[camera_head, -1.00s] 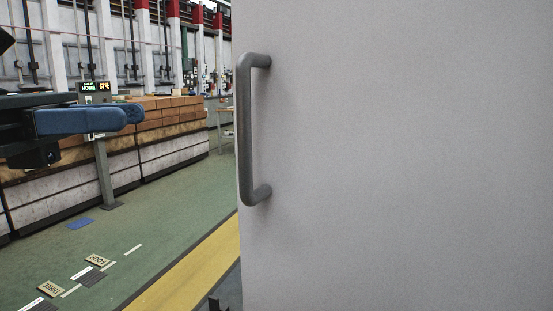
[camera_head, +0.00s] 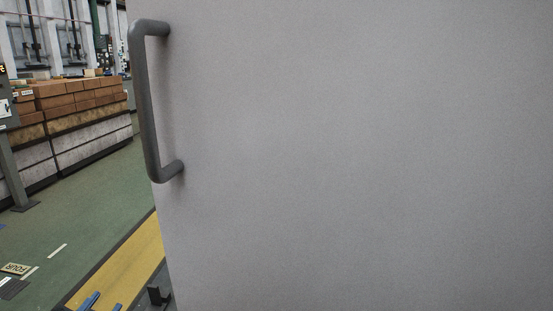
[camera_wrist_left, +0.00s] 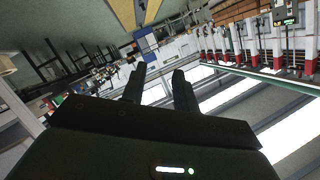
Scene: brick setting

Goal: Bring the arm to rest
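The left wrist view is steeply rotated, with ceiling lights low in the picture. My right gripper is in neither view.
A large grey panel (camera_head: 360,150) with a dark bar handle (camera_head: 148,105) fills most of the head view. Brick stacks (camera_head: 80,97) stand at the left.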

